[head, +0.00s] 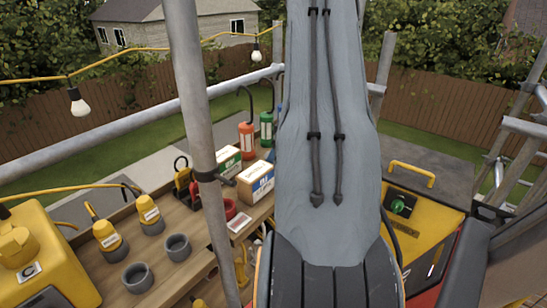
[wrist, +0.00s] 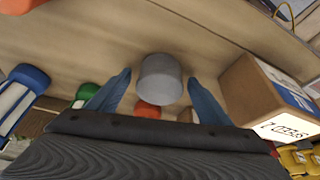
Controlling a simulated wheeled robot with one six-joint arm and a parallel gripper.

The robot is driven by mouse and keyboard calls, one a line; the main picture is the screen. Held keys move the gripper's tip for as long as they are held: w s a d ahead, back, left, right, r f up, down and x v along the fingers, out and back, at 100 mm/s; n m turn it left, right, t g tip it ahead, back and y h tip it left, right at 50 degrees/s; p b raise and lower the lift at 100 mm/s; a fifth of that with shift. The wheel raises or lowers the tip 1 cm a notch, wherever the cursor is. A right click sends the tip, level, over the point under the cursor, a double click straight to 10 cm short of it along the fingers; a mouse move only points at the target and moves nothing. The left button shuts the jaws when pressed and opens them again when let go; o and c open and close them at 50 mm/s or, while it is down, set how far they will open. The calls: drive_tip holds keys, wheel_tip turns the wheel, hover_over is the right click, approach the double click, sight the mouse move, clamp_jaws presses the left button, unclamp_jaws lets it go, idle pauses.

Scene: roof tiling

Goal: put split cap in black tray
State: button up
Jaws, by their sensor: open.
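In the wrist view a plain grey cylindrical cap (wrist: 161,80) stands on the wooden surface; I cannot see a split on it. My gripper (wrist: 159,75) is open, with one blue finger on each side of this cap and visible gaps between. The gripper and this cap are hidden behind my arm in the head view. Two other grey caps with open tops, a front one (head: 138,278) and a rear one (head: 178,247), stand on the bench at the left of the head view. I cannot make out the black tray in either view.
A blue-and-white labelled box (head: 256,182) stands on the bench (head: 166,219); a box also shows close right of my gripper in the wrist view (wrist: 250,92). A scaffold pole (head: 197,110) rises at the bench.

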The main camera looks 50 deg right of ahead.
drive_tip(key=shift+c, duration=0.5)
drive_tip(key=c, duration=1.1)
